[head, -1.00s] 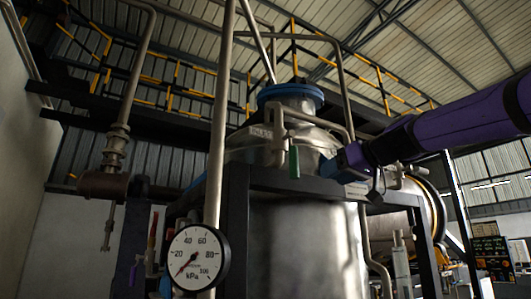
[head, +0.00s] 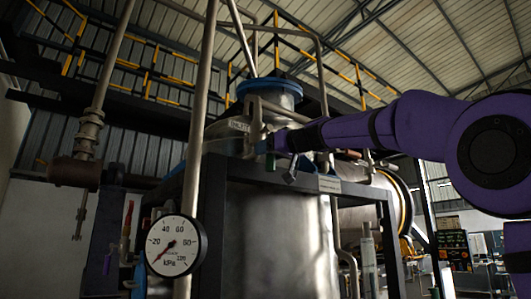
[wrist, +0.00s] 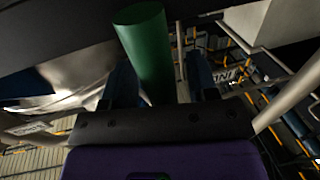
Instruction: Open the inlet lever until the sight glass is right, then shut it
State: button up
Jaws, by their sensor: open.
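A lever with a green handle (head: 270,164) hangs on the pipework at the top of the metal tank (head: 285,235). My gripper (head: 268,146) is right at it in the head view and hides most of it. In the wrist view, the green handle (wrist: 148,55) stands between my two blue fingers (wrist: 158,65), which are apart; I cannot tell whether either touches it. A round white pressure gauge (head: 175,246) marked in kPa has its needle near the low end.
A black frame (head: 212,235) surrounds the tank. A vertical pipe (head: 199,130) rises in front of it. A control panel (head: 454,252) stands at the back right. Yellow-black railings run overhead.

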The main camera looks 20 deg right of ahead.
jog(key=shift+w+a, duration=0.3)
jog(key=shift+w, duration=0.2)
grip_shut()
jog(key=shift+d, duration=0.1)
jog(key=w+d+r+n+h, duration=0.2)
jog(key=d+r+n+h, duration=0.2)
jog(key=n, duration=1.2)
jog(key=shift+w+d+r+g, duration=0.15)
jog(key=shift+d+r+g, duration=0.25)
jog(key=shift+d+r, duration=1.15)
